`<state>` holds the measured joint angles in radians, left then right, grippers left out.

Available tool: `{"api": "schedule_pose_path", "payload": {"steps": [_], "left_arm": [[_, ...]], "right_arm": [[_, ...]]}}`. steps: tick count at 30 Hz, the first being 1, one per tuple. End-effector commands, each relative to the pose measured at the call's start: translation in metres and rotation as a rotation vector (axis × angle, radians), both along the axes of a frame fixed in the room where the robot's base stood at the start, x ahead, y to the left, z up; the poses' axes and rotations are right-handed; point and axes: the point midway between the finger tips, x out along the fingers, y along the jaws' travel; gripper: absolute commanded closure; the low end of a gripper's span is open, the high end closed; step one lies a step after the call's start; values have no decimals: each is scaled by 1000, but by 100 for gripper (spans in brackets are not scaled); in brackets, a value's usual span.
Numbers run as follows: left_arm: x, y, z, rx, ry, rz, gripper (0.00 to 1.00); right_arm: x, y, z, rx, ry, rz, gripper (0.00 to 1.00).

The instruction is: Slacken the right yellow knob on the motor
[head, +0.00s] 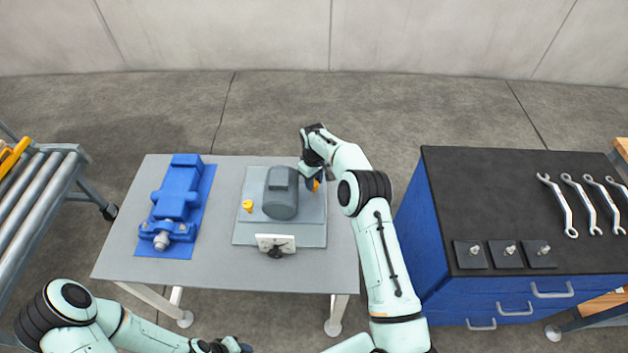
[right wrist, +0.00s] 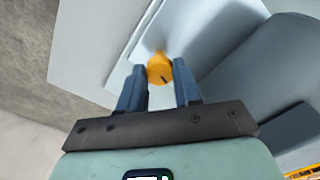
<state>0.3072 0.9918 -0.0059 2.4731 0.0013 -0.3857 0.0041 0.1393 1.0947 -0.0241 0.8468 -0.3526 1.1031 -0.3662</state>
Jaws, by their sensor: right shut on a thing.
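The grey motor (head: 281,192) stands on a light grey base plate (head: 313,235) on the table. Its right yellow knob (head: 316,186) is mostly hidden by my right gripper (head: 313,174). The right wrist view shows this knob (right wrist: 160,68) between the two blue fingertips of the right gripper (right wrist: 160,82), which is shut on it. The left yellow knob (head: 247,206) stands free on the motor's left side. My left gripper (head: 234,346) is at the bottom edge, partly cut off, and its opening cannot be made out.
A blue pump-like unit (head: 175,205) sits on a blue plate at the table's left. A white dial plate (head: 276,244) stands in front of the motor. A blue cabinet (head: 430,225) with wrenches (head: 562,205) stands right. A roller conveyor (head: 35,205) is far left.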

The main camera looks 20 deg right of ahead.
Motion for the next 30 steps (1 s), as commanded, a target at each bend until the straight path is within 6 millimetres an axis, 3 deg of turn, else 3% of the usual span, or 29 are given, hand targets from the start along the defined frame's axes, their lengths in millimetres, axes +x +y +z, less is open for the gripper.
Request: {"api": "schedule_pose_path", "payload": {"steps": [12, 30], "left_arm": [[0, 0, 0, 0, 0, 0, 57], [0, 0, 0, 0, 0, 0, 57]], "right_arm": [[1, 0, 1, 0, -2, 226, 97], [1, 0, 2, -1, -4, 270, 97]]}}
